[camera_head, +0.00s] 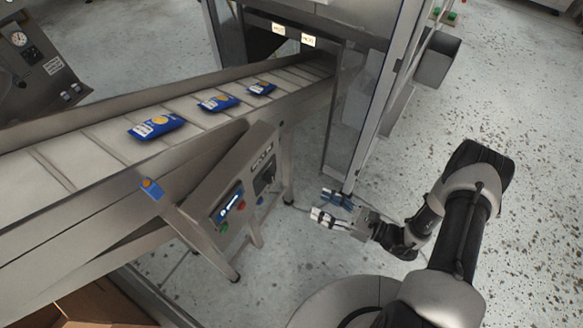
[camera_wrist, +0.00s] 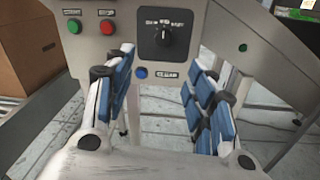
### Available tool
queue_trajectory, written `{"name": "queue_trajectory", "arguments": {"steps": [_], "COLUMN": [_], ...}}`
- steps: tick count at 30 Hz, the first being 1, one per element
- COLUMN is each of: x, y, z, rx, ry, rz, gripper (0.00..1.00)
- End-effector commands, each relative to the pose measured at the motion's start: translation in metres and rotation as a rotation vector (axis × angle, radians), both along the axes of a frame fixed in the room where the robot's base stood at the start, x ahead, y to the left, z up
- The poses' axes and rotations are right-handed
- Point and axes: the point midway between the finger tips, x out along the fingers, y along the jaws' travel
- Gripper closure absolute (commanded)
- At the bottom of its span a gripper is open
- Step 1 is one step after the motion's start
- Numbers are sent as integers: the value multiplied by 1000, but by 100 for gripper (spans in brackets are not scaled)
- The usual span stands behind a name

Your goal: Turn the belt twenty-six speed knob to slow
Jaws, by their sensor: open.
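The speed knob (camera_wrist: 163,37) is a black rotary knob on a dark square plate on the grey control panel (camera_wrist: 125,15). In the wrist view it sits ahead of my gripper, above the gap between the fingers, its pointer roughly upright. The lettering above it is too small to read surely. In the head view the knob's dark plate (camera_head: 265,174) shows on the panel's right part. My gripper (camera_head: 333,207) is open and empty, to the right of the panel and apart from it. Its blue-padded fingers (camera_wrist: 160,100) show in the wrist view.
A green button (camera_wrist: 74,26), a red button (camera_wrist: 107,27) and a blue button (camera_wrist: 141,72) sit near the knob. The inclined conveyor (camera_head: 85,150) carries blue packets (camera_head: 156,126) above the panel. A cardboard box (camera_wrist: 35,45) stands at left. Floor (camera_head: 330,265) around my gripper is clear.

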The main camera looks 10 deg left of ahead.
Motion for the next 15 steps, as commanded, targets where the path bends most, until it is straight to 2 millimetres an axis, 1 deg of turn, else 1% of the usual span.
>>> {"name": "queue_trajectory", "arguments": {"steps": [3,7,11,15], "x": [-2,2,8,19], "y": [2,13,35,64], "z": [-8,-9,-9,-9], "rx": [13,14,13,12], "ry": [20,21,20,18], "rz": [-28,-27,-23,-20], "gripper": [50,50,50,50]}}
